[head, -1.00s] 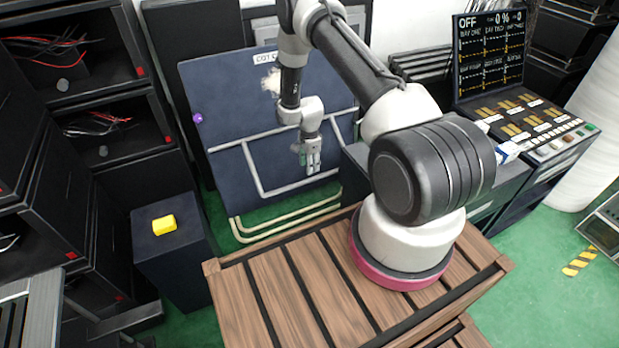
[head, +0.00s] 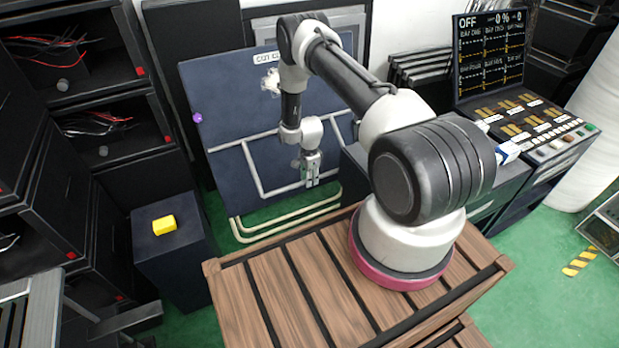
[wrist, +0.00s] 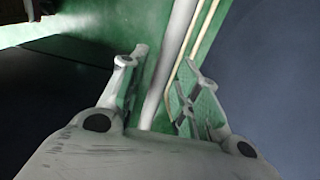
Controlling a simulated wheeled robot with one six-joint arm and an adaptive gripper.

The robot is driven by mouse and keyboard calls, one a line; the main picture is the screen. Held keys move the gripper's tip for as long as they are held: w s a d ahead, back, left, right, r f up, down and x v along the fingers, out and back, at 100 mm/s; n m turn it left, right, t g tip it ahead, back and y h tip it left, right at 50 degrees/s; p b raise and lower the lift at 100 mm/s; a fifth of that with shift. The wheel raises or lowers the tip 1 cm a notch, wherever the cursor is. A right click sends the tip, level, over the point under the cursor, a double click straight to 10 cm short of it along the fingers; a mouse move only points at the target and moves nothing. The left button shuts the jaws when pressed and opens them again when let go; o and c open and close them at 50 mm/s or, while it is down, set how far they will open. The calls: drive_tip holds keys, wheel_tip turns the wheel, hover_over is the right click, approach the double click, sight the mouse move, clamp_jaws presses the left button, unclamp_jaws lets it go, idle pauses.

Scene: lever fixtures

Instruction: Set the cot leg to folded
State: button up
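The cot (head: 232,120) is a dark blue panel standing tilted behind my arm, with a partly hidden label at its top. A grey tube leg (head: 253,171) shows on its face, as a U-shaped frame hanging below a long cross bar. My gripper (head: 309,182) points down at the lower right part of this leg and hides some of it. In the wrist view my gripper (wrist: 165,68) has its fingers apart, with a grey tube (wrist: 176,50) running between them. I cannot tell whether the fingers touch it.
Cream floor tubes (head: 285,222) curve below the panel. A dark pedestal (head: 165,262) with a yellow block (head: 164,225) stands at left. A purple knob (head: 197,117) is on the panel's left edge. A control console (head: 530,125) stands at right. A slatted wooden platform (head: 275,300) is in front.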

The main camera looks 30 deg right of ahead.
clamp_jaws()
drive_tip(key=shift+f, duration=0.1)
